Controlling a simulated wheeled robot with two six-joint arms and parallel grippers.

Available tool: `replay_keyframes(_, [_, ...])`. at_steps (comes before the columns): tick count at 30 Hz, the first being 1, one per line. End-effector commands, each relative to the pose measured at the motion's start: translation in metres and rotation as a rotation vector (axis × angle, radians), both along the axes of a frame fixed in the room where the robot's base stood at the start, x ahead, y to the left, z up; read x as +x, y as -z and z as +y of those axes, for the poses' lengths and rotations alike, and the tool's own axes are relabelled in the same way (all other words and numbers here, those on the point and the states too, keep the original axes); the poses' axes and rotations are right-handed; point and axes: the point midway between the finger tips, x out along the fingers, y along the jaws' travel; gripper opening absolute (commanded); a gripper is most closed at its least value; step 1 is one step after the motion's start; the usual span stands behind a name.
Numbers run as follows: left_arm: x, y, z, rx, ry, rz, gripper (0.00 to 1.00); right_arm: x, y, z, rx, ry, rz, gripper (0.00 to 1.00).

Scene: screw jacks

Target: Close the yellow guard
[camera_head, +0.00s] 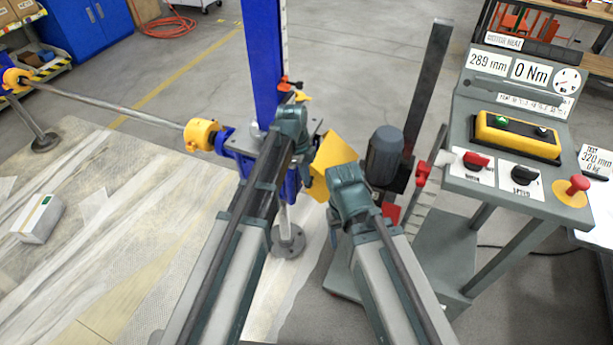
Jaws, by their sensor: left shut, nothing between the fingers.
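The yellow guard (331,158) is a bright yellow angled panel in the middle of the view, beside the grey motor. My right arm's wrist covers its lower part, and I cannot tell how far open it stands. My left gripper (292,108) is left of the guard, in front of the foot of the blue column. It is shut with nothing in it, and its fingers are mostly hidden by the wrist. My right arm ends at the lower edge of the guard; its fingers are out of sight behind the wrist.
A blue jack column (264,60) stands behind my left gripper, with a long rod (105,108) running left from a yellow coupling (201,134). Right are a grey motor (384,155), a dark post (428,80) and a control console (515,125).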

Motion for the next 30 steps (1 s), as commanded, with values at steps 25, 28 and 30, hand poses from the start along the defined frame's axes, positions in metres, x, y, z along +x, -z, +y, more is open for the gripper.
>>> replay_keyframes(25, [0.007,0.067,0.022,-0.080,0.000,0.026,0.00,0.000,0.071,0.000,0.000,0.000,0.000,0.61])
replay_keyframes(28, [0.007,0.070,0.022,-0.080,0.000,0.026,0.00,0.000,0.073,0.000,0.000,0.000,0.000,0.61])
replay_keyframes(30, [0.007,0.071,0.022,-0.080,0.000,0.026,0.00,0.000,0.074,0.000,0.000,0.000,0.000,0.61])
